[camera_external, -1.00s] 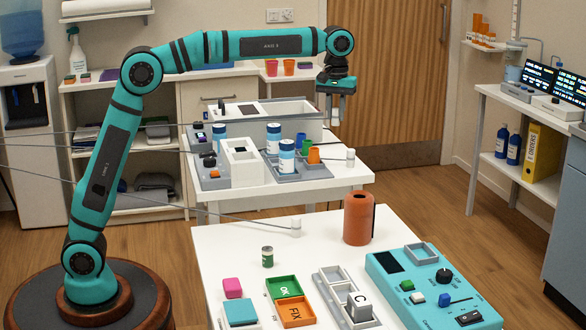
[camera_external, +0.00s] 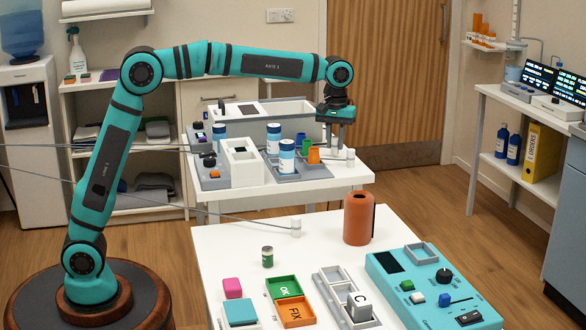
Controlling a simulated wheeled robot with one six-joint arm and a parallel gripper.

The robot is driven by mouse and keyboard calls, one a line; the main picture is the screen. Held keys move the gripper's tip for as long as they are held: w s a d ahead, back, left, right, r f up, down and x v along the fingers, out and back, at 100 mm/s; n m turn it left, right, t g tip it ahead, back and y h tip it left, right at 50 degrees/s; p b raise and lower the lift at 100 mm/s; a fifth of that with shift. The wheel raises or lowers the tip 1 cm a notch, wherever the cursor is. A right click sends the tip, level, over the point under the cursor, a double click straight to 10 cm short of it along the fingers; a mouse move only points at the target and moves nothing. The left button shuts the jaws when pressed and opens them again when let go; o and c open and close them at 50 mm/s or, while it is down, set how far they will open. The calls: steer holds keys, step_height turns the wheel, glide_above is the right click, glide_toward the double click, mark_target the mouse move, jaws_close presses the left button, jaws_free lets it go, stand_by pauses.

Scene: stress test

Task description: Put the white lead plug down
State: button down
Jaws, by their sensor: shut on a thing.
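My gripper (camera_external: 337,142) is low over the right end of the back white table (camera_external: 280,189), its fingers pointing down. It is shut on the white lead plug, which is small and mostly hidden between the fingers. A thin lead runs in from the left towards it, behind other things. I cannot tell whether the held plug touches the table. A similar white plug (camera_external: 350,156) stands close to the right of the fingers. Another white plug (camera_external: 296,228) with a lead stands on the front table (camera_external: 215,250).
An orange cup (camera_external: 314,156), a green cup (camera_external: 302,146) and blue-white bottles (camera_external: 287,157) stand just left of my gripper. A grey-white box (camera_external: 258,130) is behind. On the front table are an orange-brown cylinder (camera_external: 359,218) and a teal control panel (camera_external: 430,285).

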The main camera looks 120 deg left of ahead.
mark_target(335, 137)
steer(key=shift+f, duration=0.5)
steer(key=shift+f, duration=0.1)
steer(key=c, duration=1.3)
jaws_free()
steer(key=shift+o, duration=0.2)
step_height(335, 137, up, 12)
steer(key=shift+d, duration=0.1)
